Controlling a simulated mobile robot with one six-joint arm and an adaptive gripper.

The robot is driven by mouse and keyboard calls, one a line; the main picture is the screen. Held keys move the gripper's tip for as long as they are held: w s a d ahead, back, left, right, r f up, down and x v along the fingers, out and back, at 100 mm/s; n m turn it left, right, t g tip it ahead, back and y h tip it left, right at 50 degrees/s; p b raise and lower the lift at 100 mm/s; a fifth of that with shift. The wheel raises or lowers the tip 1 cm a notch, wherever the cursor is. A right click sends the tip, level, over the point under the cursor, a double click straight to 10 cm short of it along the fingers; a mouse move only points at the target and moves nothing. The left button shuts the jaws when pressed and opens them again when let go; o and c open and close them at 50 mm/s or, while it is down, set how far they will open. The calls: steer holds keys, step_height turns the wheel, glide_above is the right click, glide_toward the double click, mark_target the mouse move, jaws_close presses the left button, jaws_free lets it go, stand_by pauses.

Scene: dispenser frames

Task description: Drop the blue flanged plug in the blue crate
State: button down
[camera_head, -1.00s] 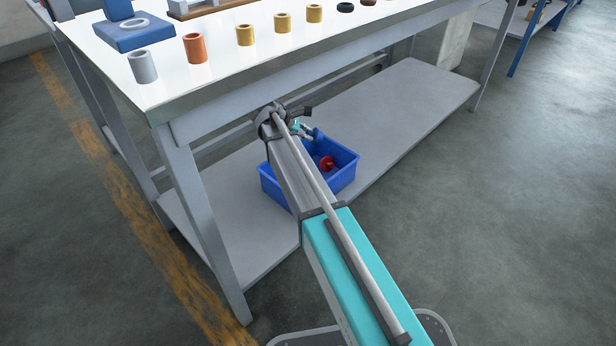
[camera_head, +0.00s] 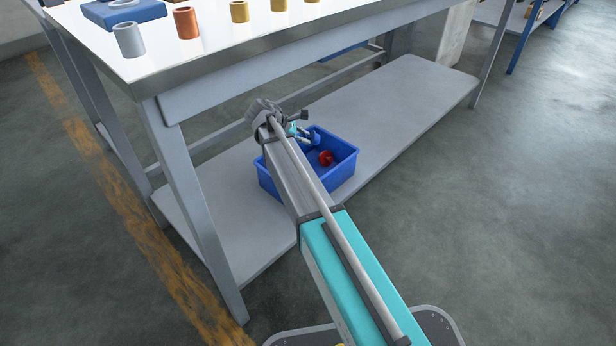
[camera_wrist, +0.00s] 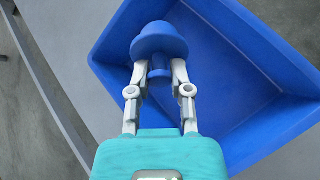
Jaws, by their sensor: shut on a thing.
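The blue flanged plug (camera_wrist: 158,42) is between the fingertips of my gripper (camera_wrist: 158,72) in the wrist view, its flange beyond the tips. My gripper is shut on it. The blue crate (camera_head: 338,178) stands on the lower shelf of the bench, and its open inside lies behind the plug in the wrist view (camera_wrist: 225,60). The plug is over the crate opening; how high above the floor of the crate I cannot tell. In the head view my arm partly hides the gripper and the crate's left side.
A red piece (camera_head: 326,158) lies inside the crate. The crate sits on the grey lower shelf (camera_head: 400,110), which is clear to its right. The tabletop edge (camera_head: 250,65) and a bench leg (camera_head: 190,200) are near my arm. Several rings and cylinders stand on the tabletop.

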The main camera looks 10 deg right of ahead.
steer(key=shift+f+b, duration=0.5)
steer(key=shift+f, duration=0.2)
steer(key=shift+c, duration=2.4)
jaws_free()
